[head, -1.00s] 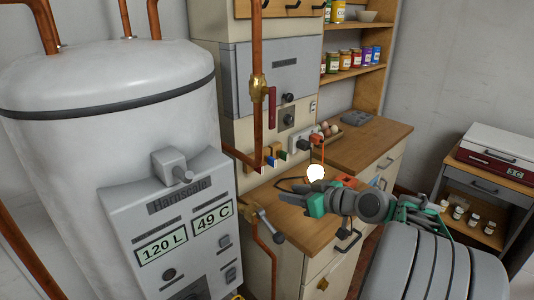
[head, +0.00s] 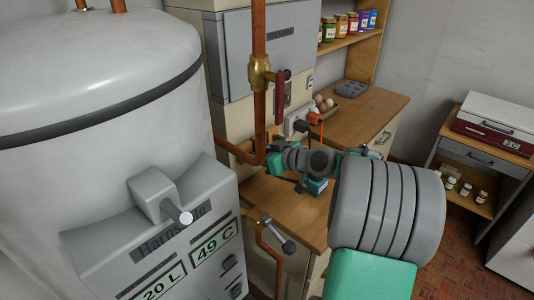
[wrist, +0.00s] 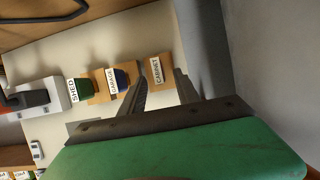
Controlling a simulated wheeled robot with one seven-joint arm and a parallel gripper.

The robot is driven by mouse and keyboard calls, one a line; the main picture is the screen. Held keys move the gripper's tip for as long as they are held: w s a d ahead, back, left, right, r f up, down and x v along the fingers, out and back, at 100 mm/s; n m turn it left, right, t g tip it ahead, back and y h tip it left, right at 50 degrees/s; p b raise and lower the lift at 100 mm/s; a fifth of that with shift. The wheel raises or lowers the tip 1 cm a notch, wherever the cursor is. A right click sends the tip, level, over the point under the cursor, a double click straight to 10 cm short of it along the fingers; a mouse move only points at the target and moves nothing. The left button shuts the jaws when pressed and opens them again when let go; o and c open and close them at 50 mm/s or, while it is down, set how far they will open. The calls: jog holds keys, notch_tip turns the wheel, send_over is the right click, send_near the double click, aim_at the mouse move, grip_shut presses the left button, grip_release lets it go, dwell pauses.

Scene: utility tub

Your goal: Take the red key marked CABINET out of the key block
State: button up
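In the wrist view the key block shows as pale wood pieces (wrist: 164,76) on a cream panel. The piece labelled CABINET (wrist: 155,70) shows bare wood; I see no red key on it. Beside it are a blue key (wrist: 122,79) labelled GARAGE and a green key (wrist: 84,89) labelled SHED. My gripper (wrist: 160,84) is open, its two dark fingers apart on either side of the CABINET piece, with nothing visibly held. I cannot tell whether they touch it. In the head view my gripper (head: 271,162) is beside the copper pipe and hides the block.
A copper pipe with a brass valve (head: 259,74) and red lever (head: 280,96) rises close to my gripper. The large grey boiler (head: 100,90) stands at left. A socket with a plug (head: 299,125) is on the panel. The wooden counter (head: 295,215) below has clear room.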

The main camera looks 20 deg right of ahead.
jog(key=shift+w+a+f, duration=0.2)
jog(key=shift+w+a, duration=0.05)
jog(key=shift+w, duration=0.25)
jog(key=shift+c, duration=0.6)
grip_shut()
